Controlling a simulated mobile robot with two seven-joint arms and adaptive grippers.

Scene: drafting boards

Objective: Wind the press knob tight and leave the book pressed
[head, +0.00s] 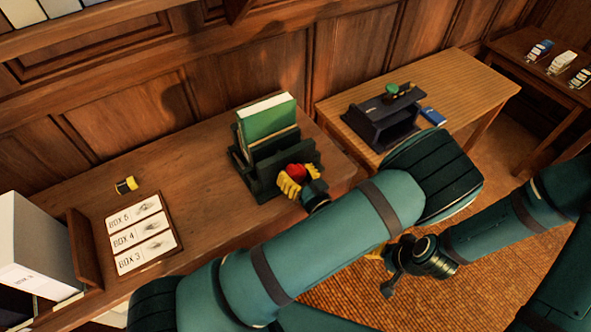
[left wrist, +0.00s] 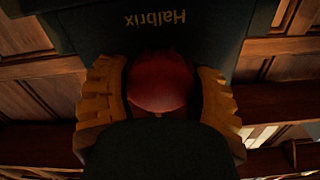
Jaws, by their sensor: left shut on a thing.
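The dark green press (head: 262,185) stands on the wooden desk, and its dark face with the word "Halbrix" fills the top of the left wrist view (left wrist: 110,30). A green book (head: 268,125) with pale pages stands upright in the press, its lower part hidden. The round red knob (head: 296,171) is on the near side of the press. My left gripper (head: 297,180) is shut on it; its yellow fingers lie on both sides of the knob (left wrist: 158,82) in the wrist view. My right gripper (head: 380,254) hangs low over the floor, mostly hidden behind my left arm.
A board of box labels (head: 140,236), a yellow-black roll (head: 126,185) and a white box (head: 35,240) are on the left of the desk. A second table (head: 455,85) at right bears a black device (head: 382,120) and a blue box (head: 433,115). The wood-panelled wall is behind.

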